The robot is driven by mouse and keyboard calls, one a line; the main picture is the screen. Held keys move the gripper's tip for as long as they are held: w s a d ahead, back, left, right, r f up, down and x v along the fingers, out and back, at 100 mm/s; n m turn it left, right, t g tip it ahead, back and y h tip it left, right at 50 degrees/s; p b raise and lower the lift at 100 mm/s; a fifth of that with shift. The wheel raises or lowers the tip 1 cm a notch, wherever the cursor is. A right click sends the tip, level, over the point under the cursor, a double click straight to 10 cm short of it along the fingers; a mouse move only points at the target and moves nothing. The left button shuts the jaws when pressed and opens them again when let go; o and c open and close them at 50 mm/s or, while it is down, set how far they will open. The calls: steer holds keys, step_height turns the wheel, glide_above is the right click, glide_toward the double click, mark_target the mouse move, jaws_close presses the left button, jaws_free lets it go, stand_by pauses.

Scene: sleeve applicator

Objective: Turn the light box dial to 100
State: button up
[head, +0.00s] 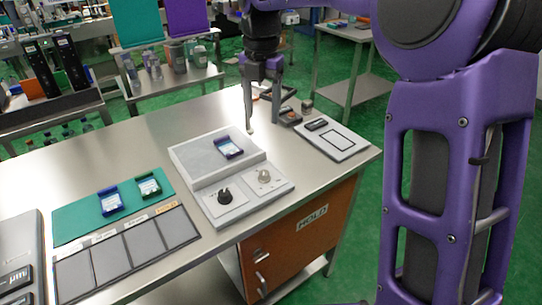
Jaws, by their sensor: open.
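The grey light box (213,165) stands in the middle of the steel table, with a small dark blue sleeve piece on its raised back part. On its lower front are two control plates. The left plate carries a black dial (225,195). The right plate carries a pale metallic knob (264,176). The dial markings are too small to read. My gripper (262,125) hangs above the table behind the light box, pointing down. Its fingers are apart and hold nothing. It is clear of both knobs.
A green mat (75,222) with blue and green pieces lies to the left, beside a row of dark panels (127,250). A white board (337,143) with a black outline lies to the right. Small dark objects (290,117) sit close to my gripper.

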mark_target(264, 172)
step_height(264, 172, down, 18)
steer(key=b, duration=0.4)
steer(key=shift+s+d+r, duration=0.1)
steer(key=shift+s+r, duration=0.05)
steer(key=shift+r, duration=0.1)
jaws_close()
